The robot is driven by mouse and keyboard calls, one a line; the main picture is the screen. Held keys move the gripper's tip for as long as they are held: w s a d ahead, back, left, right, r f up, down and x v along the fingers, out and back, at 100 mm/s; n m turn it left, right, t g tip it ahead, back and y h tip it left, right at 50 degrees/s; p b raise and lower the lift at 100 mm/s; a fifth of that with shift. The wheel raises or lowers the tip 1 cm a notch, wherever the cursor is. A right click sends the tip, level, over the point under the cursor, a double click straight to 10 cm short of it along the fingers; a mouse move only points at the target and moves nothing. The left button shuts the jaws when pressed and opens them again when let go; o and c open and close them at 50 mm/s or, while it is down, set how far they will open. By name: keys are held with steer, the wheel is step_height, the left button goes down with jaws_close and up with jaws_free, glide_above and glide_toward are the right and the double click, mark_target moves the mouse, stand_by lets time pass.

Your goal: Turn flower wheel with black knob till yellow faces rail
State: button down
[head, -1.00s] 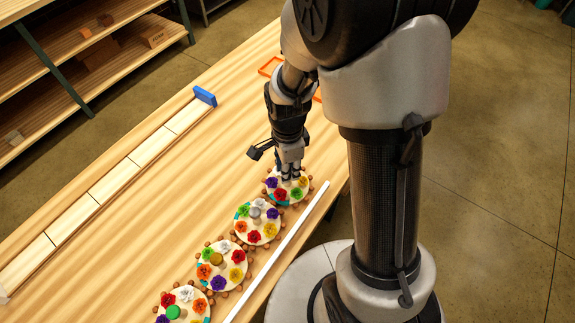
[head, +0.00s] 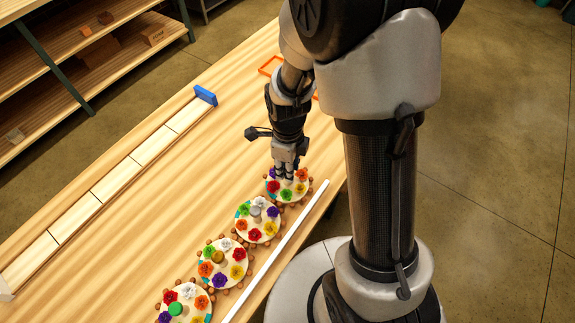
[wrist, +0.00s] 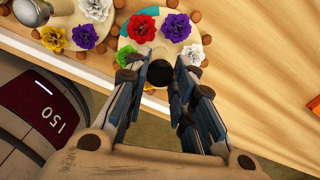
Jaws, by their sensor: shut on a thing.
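The flower wheel with the black knob is the topmost wheel (head: 291,180) in the head view. It is a pale disc with brown pegs and coloured flowers. In the wrist view the black knob (wrist: 187,74) sits between the fingers of my gripper (wrist: 172,80), which is shut on it. There, red (wrist: 141,28) and purple (wrist: 177,27) flowers lie on the far side. The yellow flower (wrist: 149,88) is partly hidden by a finger. The white rail (head: 275,252) runs along the table edge. In the head view my gripper (head: 284,178) hides the knob.
Wheels with a grey knob (head: 256,211), a gold knob (head: 218,257) and a green knob (head: 176,309) stand in a row below. A trough of pale tiles (head: 110,180) with a blue end block (head: 205,95) lies left. The table between is clear.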

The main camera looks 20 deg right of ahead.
stand_by(0.4)
steer(key=c, duration=1.3)
jaws_free()
steer(key=shift+c, duration=0.2)
steer(key=shift+r, duration=0.1)
step_height(320, 180, up, 12)
